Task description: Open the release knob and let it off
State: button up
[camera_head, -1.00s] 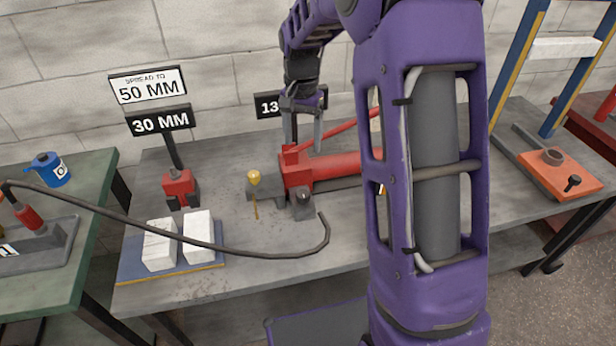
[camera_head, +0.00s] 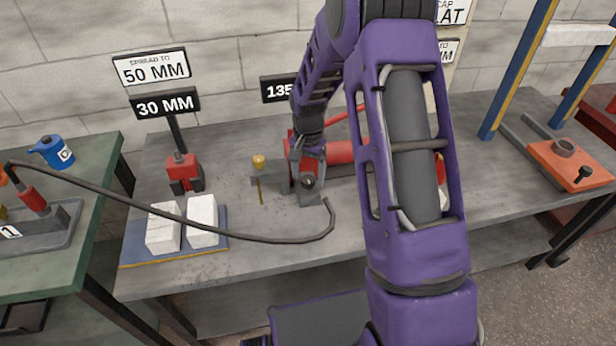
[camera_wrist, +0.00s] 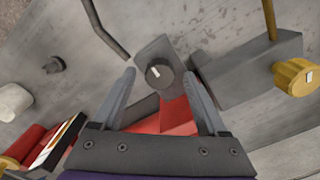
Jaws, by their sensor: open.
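The release knob (camera_wrist: 158,73) is a dark round knob with a white mark. In the wrist view it sits at the front end of the red hand pump (camera_wrist: 165,118), on a grey block. My gripper (camera_wrist: 159,76) is open, with one finger on each side of the knob and a visible gap on both sides. Whether the fingertips are level with the knob or above it I cannot tell. In the head view my gripper (camera_head: 308,172) is low over the front of the red pump (camera_head: 340,152) and partly covers the knob (camera_head: 309,182).
A yellow-topped fitting (camera_head: 259,162) stands just left of the pump, its yellow end (camera_wrist: 297,77) right in the wrist view. A black hose (camera_head: 270,238) curves across the bench front. White blocks (camera_head: 203,220) and a red spreader (camera_head: 182,168) stand further left.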

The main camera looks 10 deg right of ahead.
jog(key=shift+f, duration=0.35)
grip_shut()
